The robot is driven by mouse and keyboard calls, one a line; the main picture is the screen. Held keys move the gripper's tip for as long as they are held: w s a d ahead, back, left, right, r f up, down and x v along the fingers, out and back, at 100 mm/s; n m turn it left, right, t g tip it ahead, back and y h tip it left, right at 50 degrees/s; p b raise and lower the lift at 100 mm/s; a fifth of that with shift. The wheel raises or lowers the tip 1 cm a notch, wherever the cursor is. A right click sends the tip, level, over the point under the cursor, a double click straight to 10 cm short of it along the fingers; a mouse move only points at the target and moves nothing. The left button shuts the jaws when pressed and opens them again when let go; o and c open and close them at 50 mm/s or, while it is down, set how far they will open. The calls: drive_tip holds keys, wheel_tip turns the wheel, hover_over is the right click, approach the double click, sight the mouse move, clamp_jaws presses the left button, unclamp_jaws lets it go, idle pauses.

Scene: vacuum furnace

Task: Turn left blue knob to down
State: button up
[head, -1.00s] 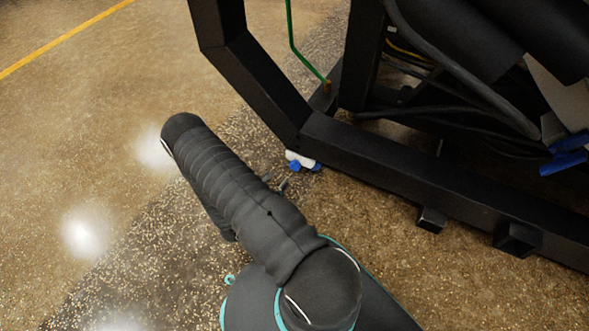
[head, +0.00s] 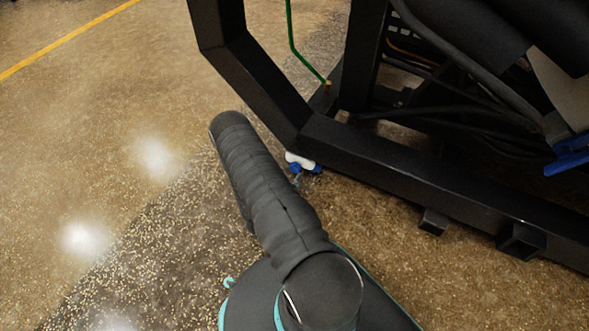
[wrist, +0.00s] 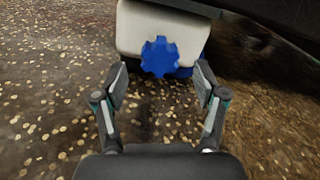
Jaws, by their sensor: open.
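A blue lobed knob (wrist: 160,57) sits on the front of a white housing (wrist: 165,28) in the wrist view, ahead of and between my fingers. My gripper (wrist: 161,78) is open, with a finger on either side below the knob. I cannot tell whether the fingers touch it. Part of another blue piece (wrist: 184,71) shows behind and below the knob. In the head view, the white housing (head: 300,160) and blue parts (head: 296,168) are small beside the black frame, and my arm hides most of the gripper.
A black metal frame (head: 420,185) runs above and right of the knob. A green rod (head: 292,35) stands behind. Another blue part (head: 568,158) is at the far right. Open speckled floor lies to the left, with a yellow line (head: 70,38).

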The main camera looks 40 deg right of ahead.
sight(293, 170)
drive_tip(key=shift+x, duration=2.05)
drive_tip(key=c, duration=1.1)
